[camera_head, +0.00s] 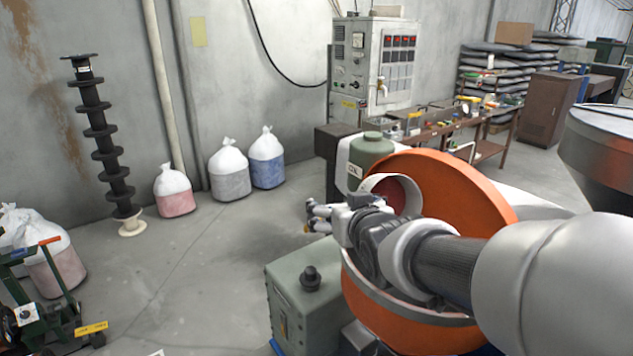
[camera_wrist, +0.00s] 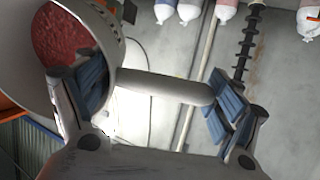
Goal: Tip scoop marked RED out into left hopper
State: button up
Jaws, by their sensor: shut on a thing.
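The scoop (camera_head: 367,184) is a pale cylinder with red inside, held in front of a large orange round body. In the wrist view its pale wall (camera_wrist: 15,55) surrounds red granules (camera_wrist: 70,45), and its grey handle (camera_wrist: 165,88) spans between the fingers. My gripper (camera_head: 318,217) is shut on the scoop; in the wrist view its blue-padded fingers (camera_wrist: 160,90) sit at both ends of the handle. No RED mark is readable. The orange body (camera_head: 470,185), with a lower orange part (camera_head: 385,318), may be a hopper; my arm hides much of it.
A grey-green canister (camera_head: 371,150) with a white label stands just behind the scoop. A green box (camera_head: 305,300) with a black knob is below my gripper. A control cabinet (camera_head: 372,65) stands behind. Filled bags (camera_head: 230,172) line the wall.

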jog(key=shift+s+d+f+t+b, duration=0.1)
jog(key=shift+s+f+t+b, duration=0.4)
jog(key=shift+b, duration=1.9)
jog(key=shift+s+f+t+b, duration=0.2)
jog(key=shift+t+b, duration=0.5)
jog(key=shift+b, duration=1.7)
jog(key=f+t, duration=0.1)
jog(key=s+f+t+b, duration=0.1)
jog(key=t, duration=0.1)
jog(key=s+f+t+y+b, duration=0.1)
jog(key=t, duration=0.1)
jog(key=shift+d+f, duration=0.2)
jog(key=shift+s, duration=0.1)
